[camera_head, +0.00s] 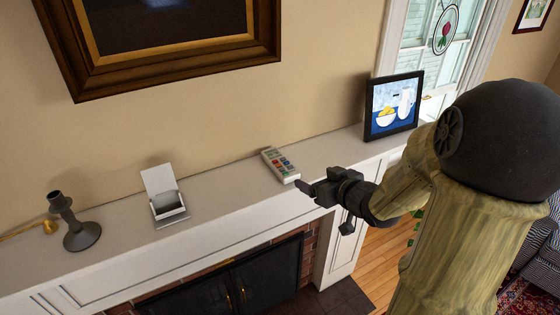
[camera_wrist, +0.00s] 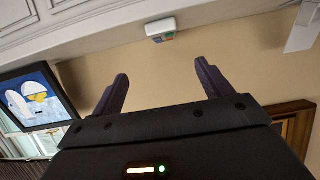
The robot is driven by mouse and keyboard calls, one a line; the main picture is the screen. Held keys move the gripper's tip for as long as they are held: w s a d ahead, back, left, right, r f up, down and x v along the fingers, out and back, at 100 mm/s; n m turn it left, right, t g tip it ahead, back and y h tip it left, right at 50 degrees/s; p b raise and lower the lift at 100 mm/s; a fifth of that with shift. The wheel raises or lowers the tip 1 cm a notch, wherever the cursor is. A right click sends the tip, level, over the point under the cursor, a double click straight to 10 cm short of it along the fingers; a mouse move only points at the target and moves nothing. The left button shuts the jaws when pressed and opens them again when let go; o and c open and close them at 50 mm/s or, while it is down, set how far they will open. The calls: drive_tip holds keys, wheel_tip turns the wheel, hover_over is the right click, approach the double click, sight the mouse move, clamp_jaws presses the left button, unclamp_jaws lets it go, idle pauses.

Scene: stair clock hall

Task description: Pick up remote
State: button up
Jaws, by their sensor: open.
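The remote (camera_head: 281,165) is a pale, thick handset with coloured buttons. It lies on the mantel shelf (camera_head: 230,182), angled toward the shelf's front edge. In the wrist view the remote (camera_wrist: 160,28) shows end-on at the top, between and beyond the fingertips. My gripper (camera_head: 303,188) is close to the near end of the remote, at the front of the shelf. Its two dark fingers (camera_wrist: 162,72) are spread apart with nothing between them. In the head view the fingers overlap, so the exact gap to the remote is hard to tell.
A framed still-life picture (camera_head: 393,105) stands on the shelf to the right. An open white box (camera_head: 166,195) and a dark candlestick (camera_head: 76,225) are to the left. A large framed painting (camera_head: 160,35) hangs above. The shelf around the remote is clear.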

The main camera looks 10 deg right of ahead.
drive_tip(key=p, duration=0.1)
approach(284, 166)
drive_tip(key=x, duration=0.5)
drive_tip(key=shift+w+d, duration=0.2)
drive_tip(key=shift+d, duration=0.1)
drive_tip(key=shift+r, duration=0.1)
drive_tip(key=shift+w+a+p, duration=0.25)
drive_tip(key=shift+w+p, duration=0.05)
drive_tip(key=shift+p, duration=0.2)
drive_tip(key=shift+f+p+x, duration=0.15)
drive_tip(key=shift+p+x, duration=0.35)
drive_tip(key=shift+x, duration=0.65)
drive_tip(key=shift+f+p+x, duration=0.15)
drive_tip(key=shift+p+x, duration=0.35)
drive_tip(key=shift+x, duration=0.65)
drive_tip(key=shift+s+a, duration=0.15)
drive_tip(key=shift+a, duration=0.05)
drive_tip(key=shift+r, duration=0.1)
drive_tip(key=c, duration=1.1)
drive_tip(key=shift+c, duration=0.2)
